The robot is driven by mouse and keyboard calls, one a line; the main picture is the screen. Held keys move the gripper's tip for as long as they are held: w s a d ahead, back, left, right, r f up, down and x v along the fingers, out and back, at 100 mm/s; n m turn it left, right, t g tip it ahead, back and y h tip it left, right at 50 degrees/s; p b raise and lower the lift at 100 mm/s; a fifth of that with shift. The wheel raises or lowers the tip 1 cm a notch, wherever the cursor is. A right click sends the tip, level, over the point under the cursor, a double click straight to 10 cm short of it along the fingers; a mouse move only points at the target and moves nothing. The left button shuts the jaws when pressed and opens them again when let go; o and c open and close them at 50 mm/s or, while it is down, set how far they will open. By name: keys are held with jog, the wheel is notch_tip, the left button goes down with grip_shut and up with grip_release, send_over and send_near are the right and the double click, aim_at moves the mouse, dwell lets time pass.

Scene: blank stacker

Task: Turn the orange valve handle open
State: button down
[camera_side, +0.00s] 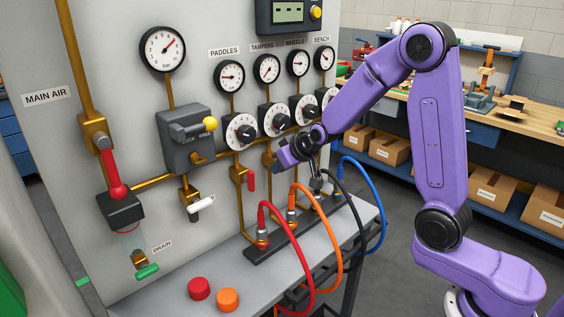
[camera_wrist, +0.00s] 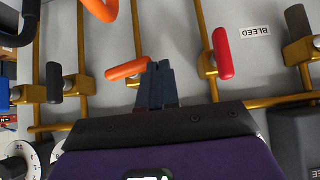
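The orange valve handle (camera_wrist: 127,69) shows in the wrist view, lying roughly sideways in front of a brass pipe. In the side view my gripper hides it. My gripper (camera_wrist: 157,68) has its dark fingers close together, with no clear gap between them. Their tips are right at the handle's right end. I cannot tell whether they touch it, and nothing shows held between them. In the side view my gripper (camera_side: 285,158) is against the panel area below the dials, right of the red handle (camera_side: 251,180).
In the wrist view a red handle (camera_wrist: 222,54) stands to the right and a dark handle (camera_wrist: 54,81) to the left, each on brass piping. Red (camera_side: 304,270), orange (camera_side: 334,235), black and blue hoses curve over the grey shelf. Dials (camera_side: 241,132) line the panel above.

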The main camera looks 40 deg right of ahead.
jog(key=shift+a+f+n+h, duration=0.2)
jog(key=shift+f+n+h, duration=0.15)
jog(key=shift+h, duration=0.3)
jog(key=shift+a+f+n+h, duration=0.2)
jog(key=shift+f+n+h, duration=0.15)
jog(key=shift+h, duration=0.3)
jog(key=shift+d+f+n+t+h, duration=0.15)
jog(key=shift+f+n+t+h, duration=0.2)
jog(key=shift+f+n+h, duration=0.7)
jog(key=shift+d+f+n+t+h, duration=0.2)
jog(key=shift+f+n+t+h, duration=0.3)
jog(key=shift+h, duration=1)
jog(key=shift+d+f+n+t+h, duration=0.15)
jog(key=shift+f+n+h, duration=0.5)
jog(key=shift+n+h, duration=0.45)
jog(key=shift+f, duration=0.1)
